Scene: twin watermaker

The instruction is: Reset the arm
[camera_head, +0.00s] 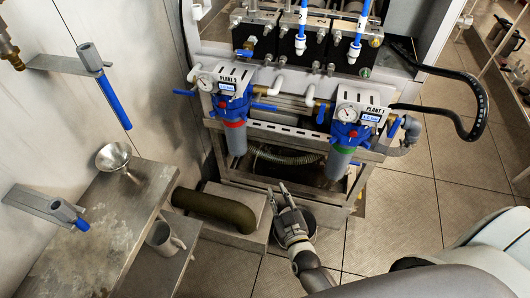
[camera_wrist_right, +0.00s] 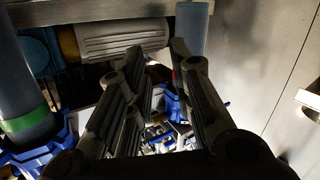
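My right gripper (camera_head: 278,189) reaches up from the bottom of the head view, in front of the low opening of the watermaker frame. Its two fingers stand apart with nothing seen between them. The right wrist view (camera_wrist_right: 157,60) also shows the fingers spread and empty. My left gripper is not in the head view. The watermaker carries a Plant 2 filter (camera_head: 235,138) with a red band and a Plant 1 filter (camera_head: 339,160) with a green band, both above the gripper. The green-banded filter also shows at the left of the right wrist view (camera_wrist_right: 25,115).
A thick dark green pipe (camera_head: 215,208) lies just left of the gripper. Blue-handled parts (camera_head: 113,102) sit on wall brackets. Tiled floor (camera_head: 398,215) is open at right.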

